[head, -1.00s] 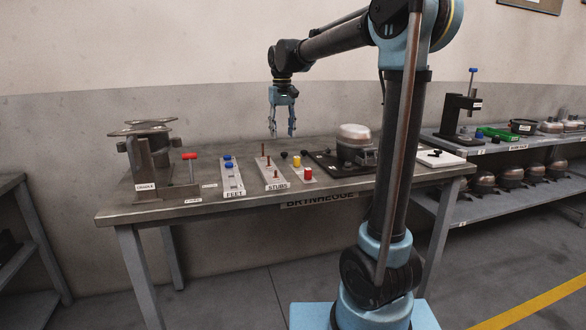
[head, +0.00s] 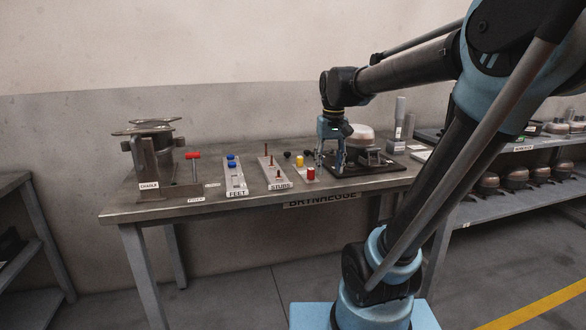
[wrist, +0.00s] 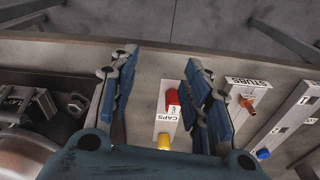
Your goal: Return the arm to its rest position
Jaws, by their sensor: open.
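My gripper (head: 330,160) hangs pointing down over the workbench (head: 220,203), at the end of my bent arm. It is open and empty. In the wrist view the two blue fingers (wrist: 158,95) are spread apart. The caps holder (wrist: 167,128) shows between them, with a red cap (wrist: 172,100) and a yellow cap (wrist: 164,142). The gap between the fingertips and the bench is hard to judge.
The stubs holder (head: 278,182), feet holder (head: 235,178) and cradle fixture (head: 150,165) with a red-handled clamp (head: 193,156) stand to the left. The compressor's dark tray (head: 390,165) is close on the right. A shelf (head: 510,152) with more compressors stands further right.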

